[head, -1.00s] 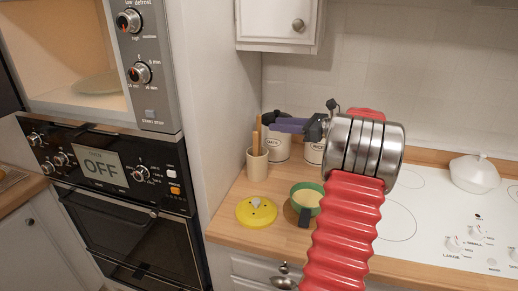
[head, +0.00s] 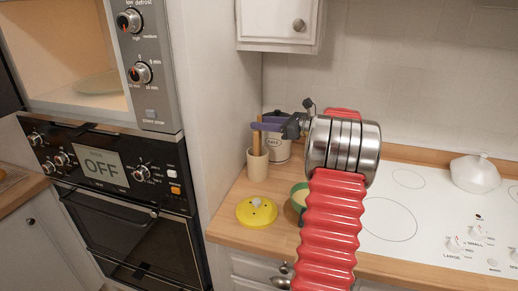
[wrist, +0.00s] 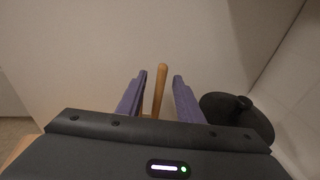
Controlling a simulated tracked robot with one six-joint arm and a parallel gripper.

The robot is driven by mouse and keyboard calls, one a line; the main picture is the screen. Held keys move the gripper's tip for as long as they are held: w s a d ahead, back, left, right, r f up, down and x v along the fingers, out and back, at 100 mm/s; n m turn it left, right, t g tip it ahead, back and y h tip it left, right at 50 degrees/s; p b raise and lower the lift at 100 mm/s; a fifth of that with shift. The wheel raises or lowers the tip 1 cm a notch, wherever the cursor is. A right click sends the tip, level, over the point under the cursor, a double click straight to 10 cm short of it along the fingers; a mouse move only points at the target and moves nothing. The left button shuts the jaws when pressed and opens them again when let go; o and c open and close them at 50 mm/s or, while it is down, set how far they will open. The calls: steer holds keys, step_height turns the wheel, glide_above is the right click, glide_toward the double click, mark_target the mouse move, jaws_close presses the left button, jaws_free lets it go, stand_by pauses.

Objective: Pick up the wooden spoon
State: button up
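The wooden spoon (head: 257,142) stands upright in a beige cup (head: 257,165) in the corner of the counter, in the head view. In the wrist view its handle (wrist: 160,88) rises between the two purple fingers of my gripper (wrist: 158,82), with a gap on both sides. My gripper (head: 257,126) is open and reaches left, its fingertips at the height of the spoon's upper handle. The lower part of the spoon is hidden inside the cup.
A canister (head: 277,149) stands right behind the cup. Its dark lid (wrist: 238,112) is close to my gripper's right side. A yellow lid (head: 256,211) and a green pot (head: 298,197) sit in front. The wall is close on the left.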

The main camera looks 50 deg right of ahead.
steer(key=shift+x, duration=0.8)
steer(key=shift+c, duration=0.4)
jaws_close()
